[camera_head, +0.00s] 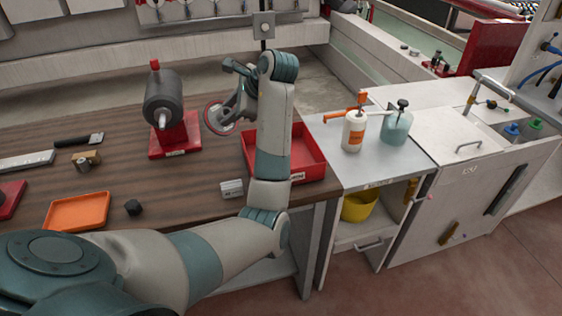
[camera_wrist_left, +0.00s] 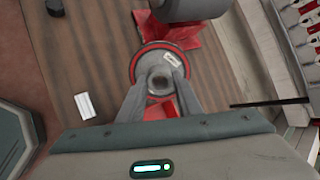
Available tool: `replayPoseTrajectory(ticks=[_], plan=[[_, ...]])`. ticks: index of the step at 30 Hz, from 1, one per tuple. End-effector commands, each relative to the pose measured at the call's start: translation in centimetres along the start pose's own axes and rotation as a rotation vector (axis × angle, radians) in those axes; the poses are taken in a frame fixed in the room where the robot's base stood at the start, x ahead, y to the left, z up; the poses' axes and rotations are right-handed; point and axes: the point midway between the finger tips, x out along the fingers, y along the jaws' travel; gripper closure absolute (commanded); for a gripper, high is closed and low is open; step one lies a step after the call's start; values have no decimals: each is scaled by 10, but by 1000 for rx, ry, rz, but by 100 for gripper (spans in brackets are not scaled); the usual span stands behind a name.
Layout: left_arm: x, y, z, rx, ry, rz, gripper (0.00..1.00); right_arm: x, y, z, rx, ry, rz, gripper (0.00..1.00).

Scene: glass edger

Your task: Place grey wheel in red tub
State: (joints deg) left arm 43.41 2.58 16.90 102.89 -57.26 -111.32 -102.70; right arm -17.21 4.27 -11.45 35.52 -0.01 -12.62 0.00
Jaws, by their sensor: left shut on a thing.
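My left gripper (camera_head: 236,110) is shut on the grey wheel (camera_head: 216,117), a disc with a red rim. In the left wrist view the wheel (camera_wrist_left: 157,60) sits between the two fingers of the gripper (camera_wrist_left: 160,95), its hub facing the camera and a white label on its face. The wheel is held above the table, between the motor and the red tub. The red tub (camera_head: 310,154) is an open tray at the right end of the wooden table, partly hidden behind my left arm. My right gripper is in neither view.
A dark grey motor (camera_head: 163,98) on a red base stands left of the wheel. Two bottles, one white (camera_head: 354,131) and one teal (camera_head: 396,127), stand on the right cabinet.

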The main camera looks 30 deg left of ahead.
Motion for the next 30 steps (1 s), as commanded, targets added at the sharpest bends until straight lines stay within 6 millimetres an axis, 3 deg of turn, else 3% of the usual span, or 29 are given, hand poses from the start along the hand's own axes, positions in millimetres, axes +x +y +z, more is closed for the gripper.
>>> replayPoseTrajectory(ticks=[6,11,14,19,24,30], plan=[[19,1,-12,-227,27,286,100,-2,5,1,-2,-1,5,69],[21,8,-29,-335,61,398,100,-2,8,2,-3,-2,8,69],[16,15,-51,-419,103,485,100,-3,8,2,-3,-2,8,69],[-18,33,-107,-529,207,605,100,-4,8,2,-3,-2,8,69],[-67,47,-152,-551,300,658,100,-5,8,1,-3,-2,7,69],[-112,56,-182,-532,368,684,100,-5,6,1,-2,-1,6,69]])
